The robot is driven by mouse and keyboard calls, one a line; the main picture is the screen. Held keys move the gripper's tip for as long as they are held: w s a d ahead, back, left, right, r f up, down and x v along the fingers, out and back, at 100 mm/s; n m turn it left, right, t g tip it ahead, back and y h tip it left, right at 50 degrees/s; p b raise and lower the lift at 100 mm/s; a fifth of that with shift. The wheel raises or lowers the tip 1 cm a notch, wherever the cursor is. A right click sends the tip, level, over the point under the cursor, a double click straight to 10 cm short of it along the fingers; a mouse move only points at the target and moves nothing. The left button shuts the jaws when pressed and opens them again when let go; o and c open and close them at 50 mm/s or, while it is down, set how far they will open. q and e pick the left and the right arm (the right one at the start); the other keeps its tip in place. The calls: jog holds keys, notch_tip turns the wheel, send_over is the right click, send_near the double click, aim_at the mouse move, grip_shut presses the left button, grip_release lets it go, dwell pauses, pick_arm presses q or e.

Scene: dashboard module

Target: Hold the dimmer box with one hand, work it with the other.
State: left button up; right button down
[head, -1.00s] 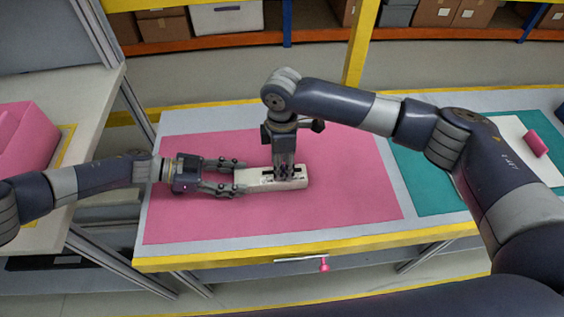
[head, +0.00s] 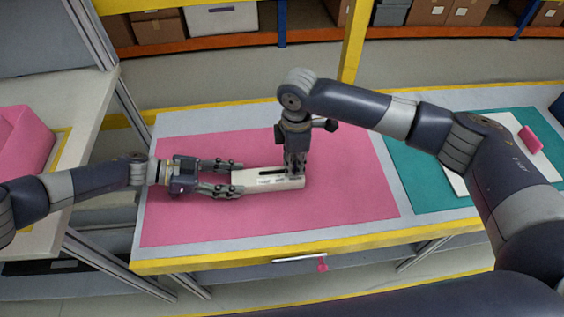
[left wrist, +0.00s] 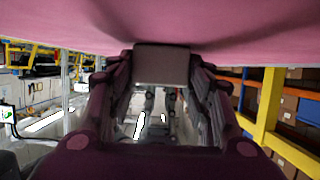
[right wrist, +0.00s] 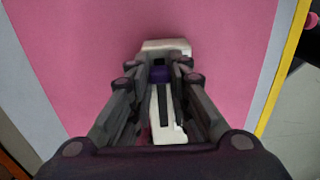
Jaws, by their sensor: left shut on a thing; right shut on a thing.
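The dimmer box (head: 258,184) is a long pale box with a dark slot along its top, lying on the pink mat (head: 350,200). My left gripper (head: 236,178) is shut on its left end; that end also shows between the fingers in the left wrist view (left wrist: 162,64). My right gripper (head: 294,170) points down at the right part of the box. In the right wrist view its fingers are shut on a small purple slider knob (right wrist: 160,74), mostly hidden between them. The pale box (right wrist: 165,46) shows beyond and below the knob.
A teal mat (head: 420,190) with a white plate and a pink block (head: 530,138) lies to the right. A pink bin (head: 22,140) stands on the left table. The pink mat is clear in front of and behind the box.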

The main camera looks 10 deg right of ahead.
pick_arm(q)
jog(key=shift+a+f, duration=0.1)
jog(key=shift+a, duration=0.05)
pick_arm(e)
jog(key=shift+d, duration=0.35)
jog(key=c, duration=1.5)
grip_release()
jog(key=shift+a, duration=0.1)
jog(key=shift+r, duration=0.2)
notch_tip(320, 180, up, 12)
jog(key=shift+f, duration=0.2)
pick_arm(q)
jog(key=o, duration=1.5)
